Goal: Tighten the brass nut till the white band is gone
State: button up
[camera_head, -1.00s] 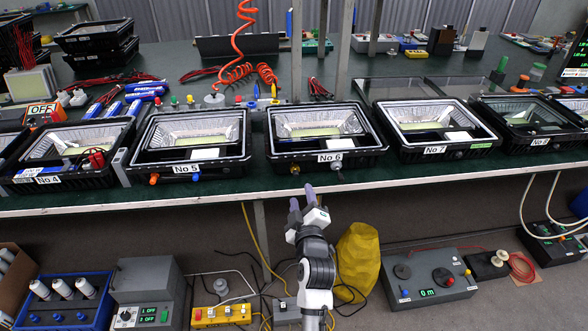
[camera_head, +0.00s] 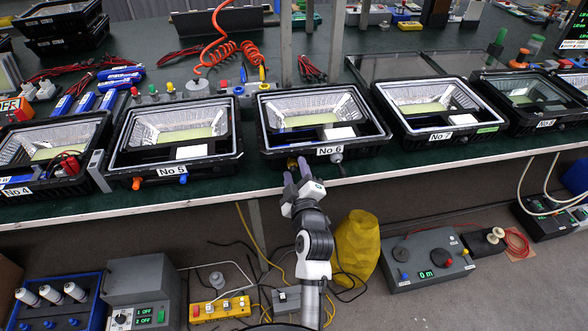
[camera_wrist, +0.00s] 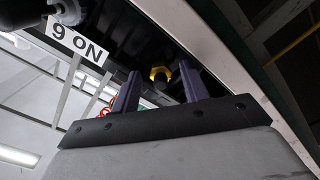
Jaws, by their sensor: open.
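The brass nut (camera_wrist: 158,73) shows in the wrist view as a yellow ring on the dark front wall of housing No 6. In the head view the nut (camera_head: 292,163) is small and partly hidden just beyond my fingertips. My gripper (camera_head: 296,172) is open at the front edge of the No 6 housing (camera_head: 262,146). In the wrist view the two purple fingers of my gripper (camera_wrist: 159,68) stand apart, with the nut seen between them; I cannot tell whether they touch it. I cannot make out a white band.
A grey fitting (camera_head: 336,157) sits right of the nut, beside the No 6 label (camera_head: 330,150). Housing No 5 (camera_head: 226,165) stands left, housing No 7 (camera_head: 393,128) right. The bench's pale front edge (camera_head: 400,173) runs below my fingers. A yellow bag (camera_head: 356,245) stands on the floor.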

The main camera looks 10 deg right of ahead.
grip_shut()
